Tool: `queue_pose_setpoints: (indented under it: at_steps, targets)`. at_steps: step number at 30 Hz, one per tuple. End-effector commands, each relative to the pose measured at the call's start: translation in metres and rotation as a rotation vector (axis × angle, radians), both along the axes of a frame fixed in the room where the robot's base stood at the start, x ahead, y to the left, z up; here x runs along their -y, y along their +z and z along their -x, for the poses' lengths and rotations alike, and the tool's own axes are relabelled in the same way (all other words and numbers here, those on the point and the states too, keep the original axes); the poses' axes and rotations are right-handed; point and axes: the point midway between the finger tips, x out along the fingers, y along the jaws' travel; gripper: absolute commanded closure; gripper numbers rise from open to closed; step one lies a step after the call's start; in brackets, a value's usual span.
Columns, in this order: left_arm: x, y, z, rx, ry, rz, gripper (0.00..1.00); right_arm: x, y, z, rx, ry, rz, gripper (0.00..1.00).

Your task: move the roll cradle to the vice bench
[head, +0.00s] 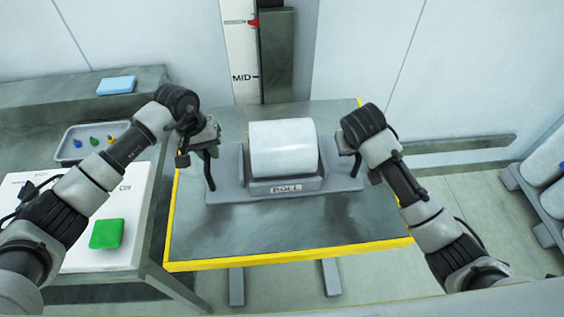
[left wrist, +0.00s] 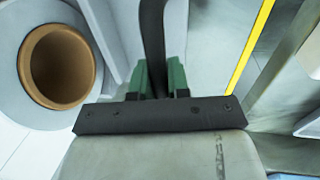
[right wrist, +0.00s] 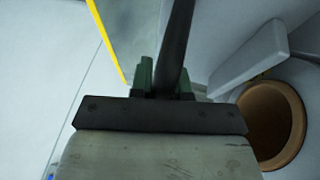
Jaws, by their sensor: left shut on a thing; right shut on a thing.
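The roll cradle (head: 228,185) is a grey tray with a "ROLL" label, and a white roll (head: 283,148) lies in it. It is over the yellow-edged table (head: 290,235); I cannot tell whether it touches the top. My left gripper (head: 208,152) is shut on the black handle at the cradle's left end; the handle (left wrist: 153,45) passes between green fingers in the left wrist view. My right gripper (head: 350,150) is shut on the handle at the right end, and that handle (right wrist: 177,45) shows in the right wrist view. I see no vice, so the vice bench cannot be identified.
At left, a bench holds a grey tray (head: 68,150) of small coloured parts, a white panel with a green block (head: 107,233), and a blue block (head: 117,85). A post marked "MID" (head: 240,50) stands behind the table. White rolls (head: 545,160) are at right. Floor is open between.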

Motion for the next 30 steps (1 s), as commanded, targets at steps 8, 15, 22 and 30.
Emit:
queue_pose_setpoints:
  at_steps: [8,15,22,30]
  targets:
    - [0.000,0.005,-0.002,0.006,0.000,0.004,1.00,0.000,0.005,-0.002,0.009,0.000,-0.001,1.00]
    - [0.000,0.014,-0.002,0.005,0.000,0.004,1.00,0.000,0.014,-0.002,0.008,0.000,-0.001,1.00]
    - [0.000,0.032,-0.002,0.005,0.001,0.004,1.00,0.000,0.032,-0.002,0.008,0.000,-0.001,1.00]
    - [0.000,0.051,-0.001,0.005,0.001,0.004,1.00,0.000,0.051,-0.002,0.008,0.000,-0.001,1.00]
